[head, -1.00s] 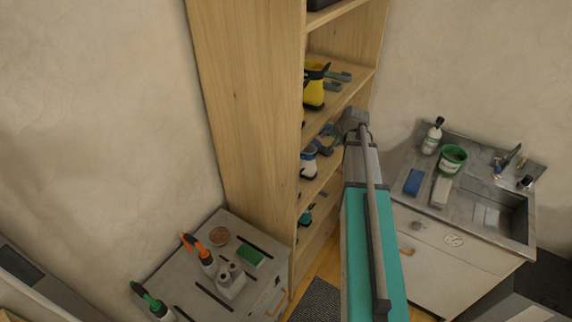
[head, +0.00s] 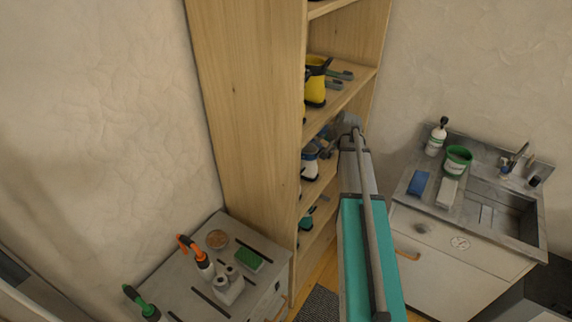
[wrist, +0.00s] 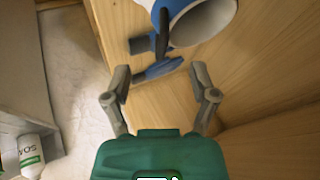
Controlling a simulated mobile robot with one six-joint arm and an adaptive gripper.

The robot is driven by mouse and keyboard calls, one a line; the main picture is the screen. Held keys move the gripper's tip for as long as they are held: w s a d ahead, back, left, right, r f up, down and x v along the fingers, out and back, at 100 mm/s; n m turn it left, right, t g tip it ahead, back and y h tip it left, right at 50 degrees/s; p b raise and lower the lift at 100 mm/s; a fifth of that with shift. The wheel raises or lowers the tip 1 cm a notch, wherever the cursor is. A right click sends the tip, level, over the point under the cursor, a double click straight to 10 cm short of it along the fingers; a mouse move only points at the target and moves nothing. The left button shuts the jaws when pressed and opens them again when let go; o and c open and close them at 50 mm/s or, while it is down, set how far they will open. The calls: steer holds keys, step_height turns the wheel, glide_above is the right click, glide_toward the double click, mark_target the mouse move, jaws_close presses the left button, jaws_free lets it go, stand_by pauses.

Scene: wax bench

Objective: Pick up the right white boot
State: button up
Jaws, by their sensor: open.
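A white boot with a blue upper part (head: 310,168) and a dark sole stands on the middle shelf in the head view, near the side panel. The wrist view shows a white and blue boot (wrist: 203,22) at the top, its wide opening toward me, cut off by the frame edge. My gripper (wrist: 160,72) is open and empty, its fingers spread below the boot and apart from it. In the head view my gripper (head: 328,142) is at the shelf opening, partly hidden by my arm. The side panel hides any boot further left.
The wooden shelf unit's side panel (head: 250,120) stands close on the left. A yellow boot (head: 315,82) is on the shelf above. A grey cabinet (head: 195,285) and a sink counter (head: 445,205) flank the unit.

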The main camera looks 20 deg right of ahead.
steer(key=shift+a+b+x, duration=0.15)
steer(key=shift+b+x, duration=0.9)
steer(key=shift+x, duration=0.25)
steer(key=shift+a+b+x, duration=0.2)
steer(key=shift+b+x, duration=0.85)
steer(key=shift+x, duration=0.2)
steer(key=shift+w+r, duration=0.1)
jaws_close()
